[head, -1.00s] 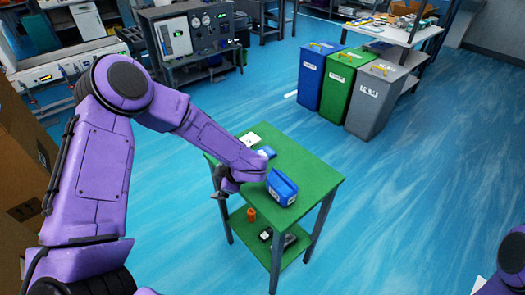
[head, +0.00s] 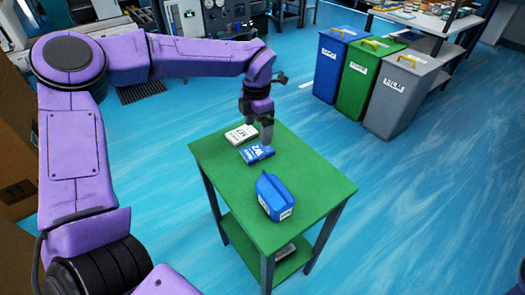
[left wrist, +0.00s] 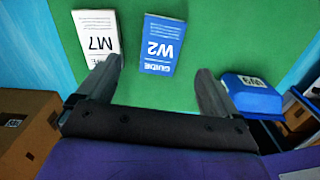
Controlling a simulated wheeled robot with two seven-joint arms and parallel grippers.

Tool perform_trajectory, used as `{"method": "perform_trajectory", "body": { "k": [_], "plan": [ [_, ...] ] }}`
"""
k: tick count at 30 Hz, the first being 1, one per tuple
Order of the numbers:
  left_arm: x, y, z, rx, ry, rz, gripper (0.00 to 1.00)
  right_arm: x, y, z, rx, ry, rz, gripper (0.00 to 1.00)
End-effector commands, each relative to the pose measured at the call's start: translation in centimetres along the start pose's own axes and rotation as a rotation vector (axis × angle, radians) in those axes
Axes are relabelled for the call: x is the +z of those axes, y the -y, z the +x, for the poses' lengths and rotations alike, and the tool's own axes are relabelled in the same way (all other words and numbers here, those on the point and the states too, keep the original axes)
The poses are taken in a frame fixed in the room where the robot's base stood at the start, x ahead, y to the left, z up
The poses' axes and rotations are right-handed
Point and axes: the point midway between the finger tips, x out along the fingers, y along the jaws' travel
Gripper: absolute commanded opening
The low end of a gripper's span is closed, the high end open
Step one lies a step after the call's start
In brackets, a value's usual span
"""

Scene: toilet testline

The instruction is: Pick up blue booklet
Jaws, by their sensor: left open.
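The blue booklet (head: 257,153) lies flat on the green table (head: 219,161). It carries white lettering and also shows in the left wrist view (left wrist: 163,45), reading "GUIDE W2". My left gripper (head: 258,133) points down above the table, over the area of the booklets. In the left wrist view the left gripper (left wrist: 160,88) is open and empty, with the blue booklet lying beyond and between its fingertips. My right gripper is not in view.
A white booklet (head: 241,134) marked M7 lies beside the blue one; it also shows in the left wrist view (left wrist: 97,34). A blue container (head: 273,197) stands near the table's front. Blue (head: 333,65), green (head: 367,80) and grey (head: 400,97) bins stand behind on the floor.

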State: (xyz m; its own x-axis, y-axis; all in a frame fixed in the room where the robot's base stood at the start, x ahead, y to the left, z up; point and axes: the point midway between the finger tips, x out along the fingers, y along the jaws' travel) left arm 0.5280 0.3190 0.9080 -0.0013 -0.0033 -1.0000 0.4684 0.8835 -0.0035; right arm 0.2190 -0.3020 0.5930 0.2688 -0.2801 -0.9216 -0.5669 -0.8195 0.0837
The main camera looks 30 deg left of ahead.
Motion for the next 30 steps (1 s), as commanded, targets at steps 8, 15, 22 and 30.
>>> {"method": "perform_trajectory", "body": {
  "k": [8, 15, 22, 30],
  "plan": [
    [-0.2, 0.1, 3.8, 0.0, -0.004, -0.003, 0.94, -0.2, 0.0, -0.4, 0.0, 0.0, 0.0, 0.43],
    [0.0, 0.3, 7.4, 0.002, -0.003, -0.001, 0.94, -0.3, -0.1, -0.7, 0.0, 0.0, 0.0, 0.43],
    [0.1, 0.3, 7.6, 0.003, -0.001, 0.001, 0.9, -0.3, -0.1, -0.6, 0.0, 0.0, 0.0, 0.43],
    [0.1, 0.3, 7.5, 0.003, -0.001, 0.001, 0.33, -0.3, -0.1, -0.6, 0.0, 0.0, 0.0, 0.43]
  ]
}}
